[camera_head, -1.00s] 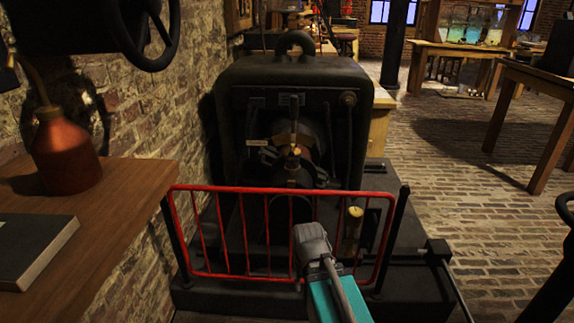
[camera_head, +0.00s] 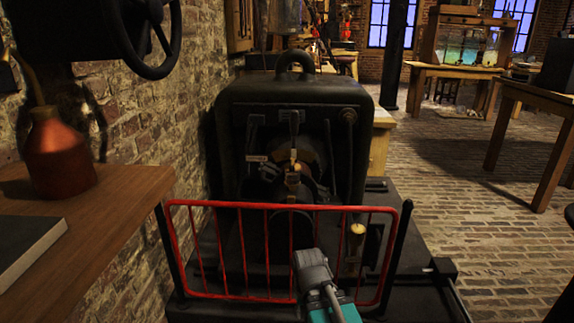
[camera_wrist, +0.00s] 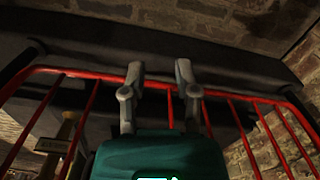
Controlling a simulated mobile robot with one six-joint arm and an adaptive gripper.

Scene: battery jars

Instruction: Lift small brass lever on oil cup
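The brass oil cup (camera_head: 357,229) stands upright behind the red railing (camera_head: 230,205), at the front right of the black machine. A brass fitting with a dark label plate (camera_wrist: 68,130), which looks like the same oil cup, shows at the left of the wrist view. Its small lever cannot be made out in either view. My gripper (camera_head: 311,258) is at the railing, left of and lower than the cup in the head view. In the wrist view my gripper (camera_wrist: 158,72) has its two fingers apart with nothing between them, close to the railing's red bars.
The black machine (camera_head: 330,95) fills the space behind the railing, with a brick wall at left. A wooden table (camera_head: 120,200) holds a copper oil can (camera_head: 57,160) and a dark book (camera_head: 25,245). The brick floor (camera_head: 480,230) at right is open.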

